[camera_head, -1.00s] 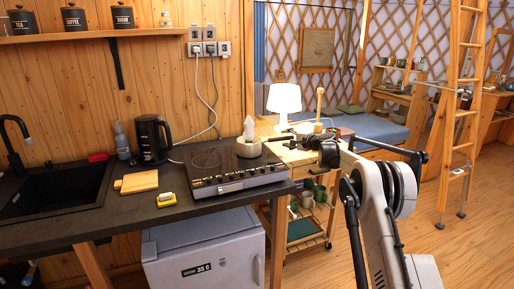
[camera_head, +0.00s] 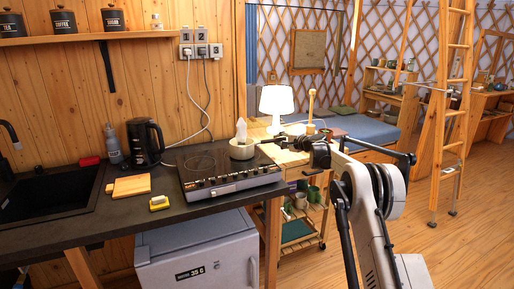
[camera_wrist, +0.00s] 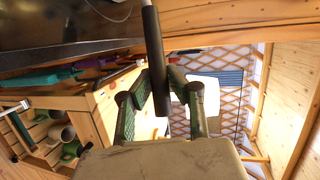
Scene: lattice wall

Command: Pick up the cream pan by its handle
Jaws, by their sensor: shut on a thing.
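The cream pan (camera_head: 241,152) sits at the right rear of the black cooktop (camera_head: 230,181), with a pointed white thing (camera_head: 241,130) standing at it. Its dark handle (camera_wrist: 152,35) points right, towards my gripper (camera_head: 288,139). In the wrist view my gripper (camera_wrist: 160,85) is shut on the handle, which runs between the two fingers. The pan's bowl is outside the wrist view. In the head view the fingers are small and hard to make out. I cannot tell whether the pan is slightly raised off the cooktop.
A white lamp (camera_head: 277,104) and a wooden upright (camera_head: 311,108) stand behind the gripper. A shelf cart (camera_head: 302,225) is below it. Open floor lies to the right.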

